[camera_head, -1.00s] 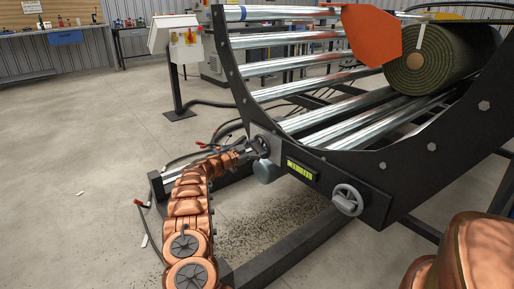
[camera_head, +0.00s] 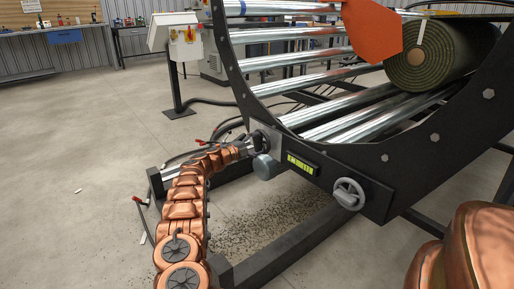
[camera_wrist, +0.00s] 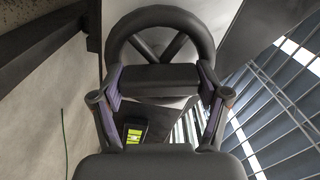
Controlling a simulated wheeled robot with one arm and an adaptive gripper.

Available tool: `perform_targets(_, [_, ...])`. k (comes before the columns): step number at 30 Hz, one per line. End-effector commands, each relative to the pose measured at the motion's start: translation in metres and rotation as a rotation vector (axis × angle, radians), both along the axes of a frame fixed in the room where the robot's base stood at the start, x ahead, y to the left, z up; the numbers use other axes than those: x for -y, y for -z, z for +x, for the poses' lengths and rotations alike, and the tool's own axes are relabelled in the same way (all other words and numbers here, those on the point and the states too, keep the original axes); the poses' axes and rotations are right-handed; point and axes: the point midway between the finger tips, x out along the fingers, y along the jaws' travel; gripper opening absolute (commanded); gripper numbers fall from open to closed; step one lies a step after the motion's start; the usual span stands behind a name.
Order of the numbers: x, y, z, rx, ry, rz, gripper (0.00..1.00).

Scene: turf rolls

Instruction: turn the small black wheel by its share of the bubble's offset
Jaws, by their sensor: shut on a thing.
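The small black wheel (camera_wrist: 160,32) fills the top of the wrist view, showing its rim and spokes. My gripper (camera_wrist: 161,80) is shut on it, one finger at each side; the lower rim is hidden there. In the head view my gripper (camera_head: 250,146) is at the wheel, on the left end of the black frame, and largely hides it. The yellow-green level vial (camera_head: 300,164) sits on the frame just right of it. The vial also shows below the wheel in the wrist view (camera_wrist: 135,136). The bubble's exact place is too small to tell.
A larger grey handwheel (camera_head: 348,193) is on the same frame, to the right. A grey cylinder (camera_head: 266,167) hangs below my gripper. A turf roll (camera_head: 441,57) lies on the metal rollers (camera_head: 345,115) above, near an orange plate (camera_head: 372,30). Cables lie behind my arm.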

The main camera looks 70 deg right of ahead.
Motion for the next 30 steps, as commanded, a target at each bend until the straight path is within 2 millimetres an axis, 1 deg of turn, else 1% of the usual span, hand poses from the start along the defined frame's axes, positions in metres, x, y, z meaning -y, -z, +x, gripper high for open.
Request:
perform_targets(1, [-0.0004, 0.0035, 0.0009, 0.037, -0.001, -0.021, 0.4])
perform_targets(6, [-0.0006, 0.0031, 0.0008, 0.155, 0.0, -0.09, 0.4])
perform_targets(15, [-0.0003, 0.0024, -0.0004, 0.296, 0.002, -0.171, 0.4])
perform_targets(21, [-0.0003, 0.002, -0.0005, 0.34, 0.002, -0.195, 0.4])
perform_targets(30, [-0.0003, 0.0016, -0.0006, 0.353, 0.002, -0.202, 0.4])
